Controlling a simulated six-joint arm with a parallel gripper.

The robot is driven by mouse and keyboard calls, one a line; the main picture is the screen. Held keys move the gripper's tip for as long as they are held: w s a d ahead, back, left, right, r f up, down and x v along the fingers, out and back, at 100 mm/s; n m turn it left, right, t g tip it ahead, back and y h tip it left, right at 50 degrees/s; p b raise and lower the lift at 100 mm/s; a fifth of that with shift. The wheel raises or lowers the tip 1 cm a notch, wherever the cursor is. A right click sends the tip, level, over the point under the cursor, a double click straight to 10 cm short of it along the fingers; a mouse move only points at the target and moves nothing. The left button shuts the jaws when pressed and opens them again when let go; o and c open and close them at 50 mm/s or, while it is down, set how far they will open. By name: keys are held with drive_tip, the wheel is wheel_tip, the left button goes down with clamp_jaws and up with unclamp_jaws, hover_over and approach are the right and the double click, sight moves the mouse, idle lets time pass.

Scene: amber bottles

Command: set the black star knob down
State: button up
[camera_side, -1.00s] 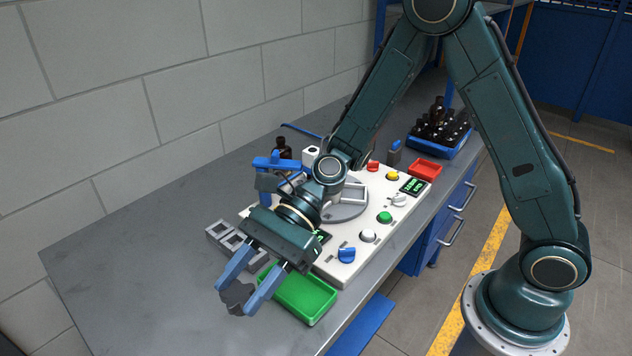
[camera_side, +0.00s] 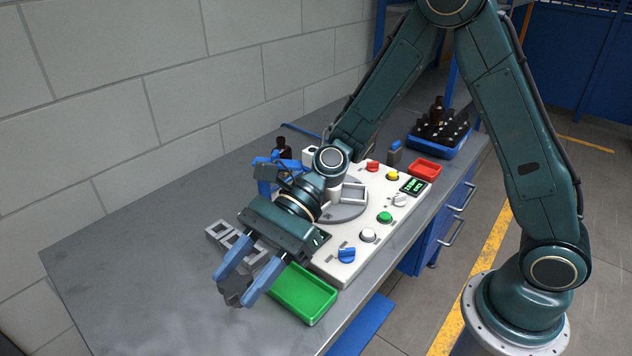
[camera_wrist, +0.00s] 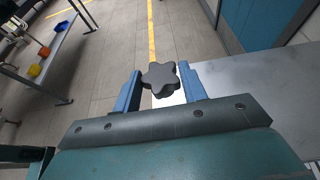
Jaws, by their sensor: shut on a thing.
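The black star knob (camera_side: 236,289) is held between the blue fingers of my gripper (camera_side: 237,288), at the front left of the side view. In the wrist view the knob (camera_wrist: 160,77) shows its lobed face between the two fingertips (camera_wrist: 159,88). My gripper is shut on it. The knob appears over the grey bench (camera_side: 130,270), left of the green tray (camera_side: 303,292). I cannot tell whether it touches the bench top.
A grey slotted fixture (camera_side: 233,239) lies just behind my gripper. The white control panel (camera_side: 345,268) with buttons stands to the right. A red tray (camera_side: 425,169) and a blue crate of amber bottles (camera_side: 440,148) are farther back. The bench's left part is clear.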

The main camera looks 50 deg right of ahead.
drive_tip(key=w+d+m+t+h, duration=0.3)
drive_tip(key=w+d+m+t, duration=0.15)
drive_tip(key=d, duration=0.45)
drive_tip(key=w+d+m+t+h, duration=0.3)
drive_tip(key=w+d+m+t, duration=0.15)
drive_tip(key=d, duration=0.55)
drive_tip(key=w+d+m+t+h, duration=0.35)
drive_tip(key=w+d+m, duration=0.25)
drive_tip(key=d, duration=0.3)
drive_tip(key=s+a+n+y, duration=0.1)
drive_tip(key=a+n+y, duration=0.1)
drive_tip(key=a, duration=1)
drive_tip(key=s+a+r+n+g+y, duration=0.1)
drive_tip(key=a+n+y, duration=0.1)
drive_tip(key=a, duration=1)
drive_tip(key=shift+s+a+r, duration=0.25)
drive_tip(key=shift+a, duration=0.15)
drive_tip(key=shift+f+g, duration=0.1)
drive_tip(key=shift+g, duration=0.15)
wheel_tip(320, 180, down, 16)
drive_tip(key=shift+f, duration=0.1)
drive_tip(key=shift+f, duration=1.8)
